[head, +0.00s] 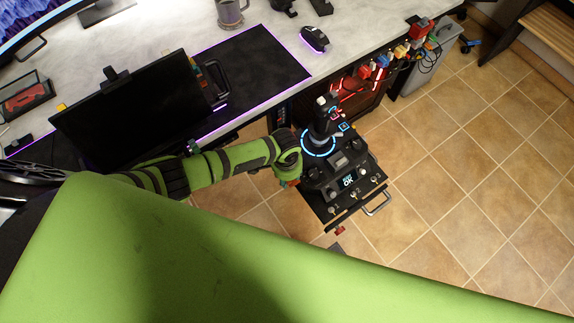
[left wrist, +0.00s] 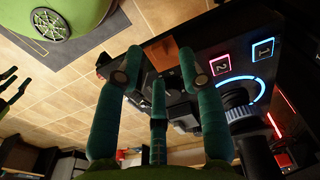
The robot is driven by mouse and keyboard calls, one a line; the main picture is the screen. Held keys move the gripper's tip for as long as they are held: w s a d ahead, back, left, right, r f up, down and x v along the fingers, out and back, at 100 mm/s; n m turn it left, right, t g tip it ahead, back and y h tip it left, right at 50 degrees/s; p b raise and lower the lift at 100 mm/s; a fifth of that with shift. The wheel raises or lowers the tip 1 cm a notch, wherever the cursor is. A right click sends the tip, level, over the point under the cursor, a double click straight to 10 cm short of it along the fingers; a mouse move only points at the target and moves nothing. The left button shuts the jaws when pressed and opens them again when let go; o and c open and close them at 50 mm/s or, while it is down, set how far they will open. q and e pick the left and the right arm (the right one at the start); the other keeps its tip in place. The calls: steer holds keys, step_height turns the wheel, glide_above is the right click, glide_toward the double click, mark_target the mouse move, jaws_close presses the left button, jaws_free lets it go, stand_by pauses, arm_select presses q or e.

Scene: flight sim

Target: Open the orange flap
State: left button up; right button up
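The black control panel (head: 345,178) carries a joystick (head: 325,115), a blue-lit ring, buttons, toggle switches and a small screen.
The desk (head: 270,30) runs along the back with a dark monitor (head: 130,110), a mouse mat (head: 255,75) and a mouse (head: 314,39). A metal handle (head: 378,204) sticks out at the panel's front right. Tiled floor (head: 470,160) is open to the right.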

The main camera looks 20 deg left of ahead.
arm_select(q)
step_height(320, 180, up, 9)
steer(key=shift+s+a+r, duration=0.2)
steer(key=shift+a, duration=0.05)
steer(key=shift+s+d, duration=0.1)
stand_by(0.5)
